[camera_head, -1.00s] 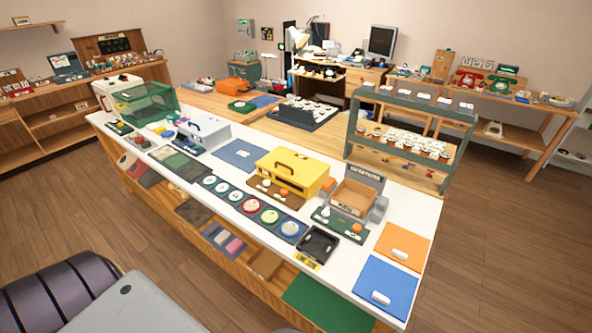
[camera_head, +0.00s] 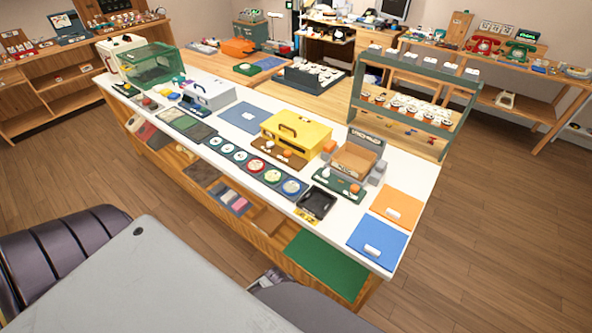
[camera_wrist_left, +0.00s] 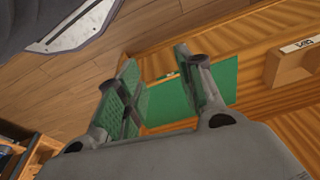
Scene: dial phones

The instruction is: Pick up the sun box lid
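Two flat panels with white handles lie at the right end of the white tabletop: an orange panel (camera_head: 398,206) and a blue panel (camera_head: 377,243). I cannot tell which thing is the sun box lid. An open brown box (camera_head: 354,158) with a grey sign behind it stands left of the orange panel. In the left wrist view my left gripper (camera_wrist_left: 160,85) is open and empty, its two fingers apart. A green panel (camera_wrist_left: 215,82) shows beyond them. My right gripper is not in view.
A yellow box (camera_head: 297,138) and a black tray (camera_head: 317,203) stand on the white table (camera_head: 340,228). A green mat (camera_head: 327,262) lies on its lower shelf. A green rack (camera_head: 415,75) stands behind. Wooden floor is clear at the right.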

